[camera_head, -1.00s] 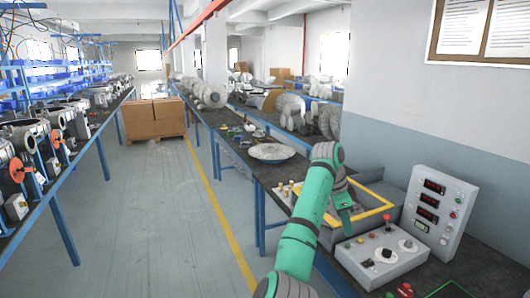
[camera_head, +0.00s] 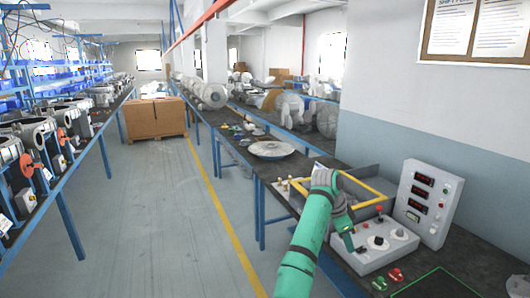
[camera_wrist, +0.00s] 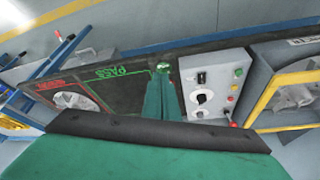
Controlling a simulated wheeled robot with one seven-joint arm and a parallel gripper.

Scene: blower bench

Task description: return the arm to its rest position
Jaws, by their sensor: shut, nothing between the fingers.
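My arm is green with dark bands and reaches in from the bottom of the head view. Its wrist is bent in front of the yellow-edged tray. My gripper (camera_head: 347,240) points down beside the left end of the grey control box (camera_head: 378,251), above the bench (camera_head: 462,257). In the wrist view my gripper (camera_wrist: 161,92) shows as green fingers together, with nothing between them. They stand between the control box (camera_wrist: 214,86) and the green PASS outline (camera_wrist: 118,71). I cannot tell how high the fingertips are above the bench.
An upright panel with red displays (camera_head: 430,203) stands behind the control box. The yellow-edged tray (camera_head: 362,187) lies close behind my wrist. Red and green knobs (camera_head: 387,280) sit at the front. A round metal part (camera_wrist: 76,101) lies near the red outline.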

